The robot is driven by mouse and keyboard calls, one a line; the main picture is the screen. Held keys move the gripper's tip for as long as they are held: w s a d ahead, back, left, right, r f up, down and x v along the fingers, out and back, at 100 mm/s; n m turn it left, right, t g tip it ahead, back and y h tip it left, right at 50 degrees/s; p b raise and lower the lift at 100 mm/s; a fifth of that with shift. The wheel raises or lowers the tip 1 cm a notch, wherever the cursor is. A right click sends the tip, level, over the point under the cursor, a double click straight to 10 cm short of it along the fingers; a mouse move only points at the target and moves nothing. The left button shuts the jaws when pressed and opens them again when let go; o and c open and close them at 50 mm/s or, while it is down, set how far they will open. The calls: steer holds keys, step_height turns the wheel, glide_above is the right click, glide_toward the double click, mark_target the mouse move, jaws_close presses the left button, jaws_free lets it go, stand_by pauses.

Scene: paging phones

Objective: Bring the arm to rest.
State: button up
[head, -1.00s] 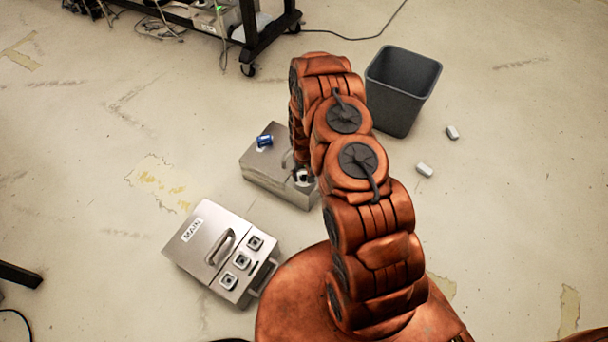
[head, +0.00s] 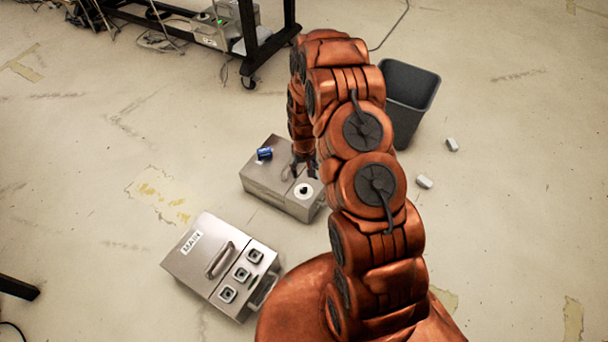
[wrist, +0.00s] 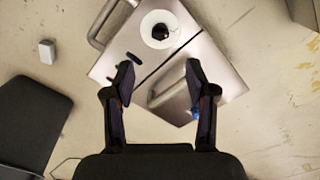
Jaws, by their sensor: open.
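My gripper (wrist: 160,85) is open and empty in the wrist view, its two dark fingers spread above a grey metal box. In the head view my copper-coloured arm arches forward, and the gripper (head: 305,166) hangs over this metal box (head: 268,184), partly hidden by the arm. The box top carries a white disc with a black knob (head: 303,190) and a blue cylinder (head: 264,154). In the wrist view the knob (wrist: 160,33) lies beyond the fingertips, and a handle and a small dark piece (wrist: 134,60) show near them.
A second metal box (head: 198,246) marked MAIN stands nearer, at lower left. A dark bin (head: 408,95) is behind my arm to the right, with small whitish blocks (head: 424,181) on the floor. A wheeled rack (head: 270,40) stands at the back.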

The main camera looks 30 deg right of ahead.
steer(key=shift+r, duration=0.45)
stand_by(0.3)
steer(key=s+a+r+p, duration=0.25)
steer(key=r+p, duration=0.25)
steer(key=r, duration=0.7)
steer(key=s+a+r+n+p, duration=0.1)
steer(key=s+a+r+p, duration=0.2)
steer(key=r, duration=0.9)
steer(key=s+a+r+p, duration=0.1)
steer(key=s+r+p, duration=0.35)
steer(key=r, duration=0.85)
steer(key=s+a+r+g+p, duration=0.1)
steer(key=s+a+r+p, duration=0.1)
steer(key=s+r+p, duration=0.7)
steer(key=s+a+r+n+p, duration=0.1)
steer(key=s+a+r+p, duration=0.2)
steer(key=s+r+p, duration=0.6)
steer(key=shift+s+r+g, duration=0.2)
steer(key=shift+s+r, duration=1.7)
steer(key=shift+r, duration=1.7)
steer(key=shift+s+r+g, duration=0.2)
steer(key=shift+s+r, duration=1.7)
steer(key=shift+r, duration=1.7)
